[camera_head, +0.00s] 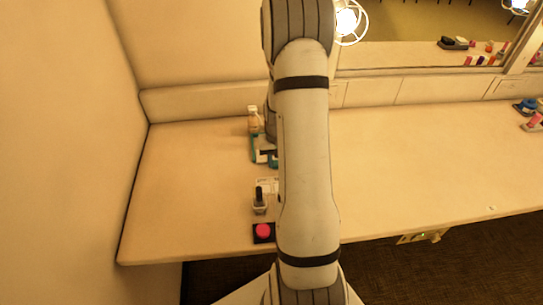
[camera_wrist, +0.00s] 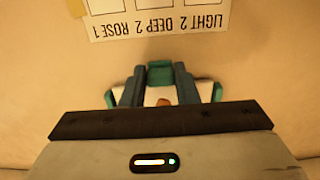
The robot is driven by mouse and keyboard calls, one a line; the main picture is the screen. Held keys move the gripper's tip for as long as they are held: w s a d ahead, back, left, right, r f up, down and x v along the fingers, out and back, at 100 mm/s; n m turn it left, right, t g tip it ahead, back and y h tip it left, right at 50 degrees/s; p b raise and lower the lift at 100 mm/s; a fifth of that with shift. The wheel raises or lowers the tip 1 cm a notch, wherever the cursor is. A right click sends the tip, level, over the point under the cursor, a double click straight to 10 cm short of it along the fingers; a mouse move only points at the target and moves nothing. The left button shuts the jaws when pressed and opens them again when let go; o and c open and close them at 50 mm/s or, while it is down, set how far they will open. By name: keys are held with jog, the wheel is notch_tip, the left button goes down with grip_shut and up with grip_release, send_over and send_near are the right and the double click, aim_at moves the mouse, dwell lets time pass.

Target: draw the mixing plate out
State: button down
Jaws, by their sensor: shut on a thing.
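The mixing plate seems to be the white and teal piece in the wrist view (camera_wrist: 160,75), with a teal block between the fingertips. My gripper (camera_wrist: 158,84) is shut on that block. White surfaces with teal edges show on either side of the fingers, and a small orange thing shows between them. In the head view a teal and white piece (camera_head: 257,143) lies at the back left of the counter, partly hidden behind my arm. My gripper's tips are hidden there. How far the plate sits in any holder cannot be told.
A bottle (camera_head: 254,120) stands behind the teal piece. A white printed card (camera_wrist: 160,18) lies in front, with a small dark-capped bottle (camera_head: 260,203) and a pink-red disc on a black square (camera_head: 263,231) nearer the edge. The counter's left part (camera_head: 190,190) is clear.

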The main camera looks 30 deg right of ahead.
jog(key=c, duration=1.1)
grip_release()
jog(key=shift+s, duration=0.1)
jog(key=shift+r, duration=3.95)
jog(key=s+a+r+n+t, duration=0.1)
jog(key=s+a+r+n, duration=0.35)
jog(key=a+r, duration=0.75)
jog(key=shift+n+t, duration=0.25)
jog(key=shift+t, duration=0.65)
jog(key=s+a+r, duration=0.1)
jog(key=s+a, duration=0.1)
jog(key=s, duration=0.2)
jog(key=s+a+r, duration=0.2)
jog(key=s+a, duration=0.1)
jog(key=s, duration=0.1)
jog(key=s+a+r, duration=0.2)
jog(key=s+a, duration=0.1)
jog(key=s, duration=0.1)
jog(key=shift+a, duration=0.15)
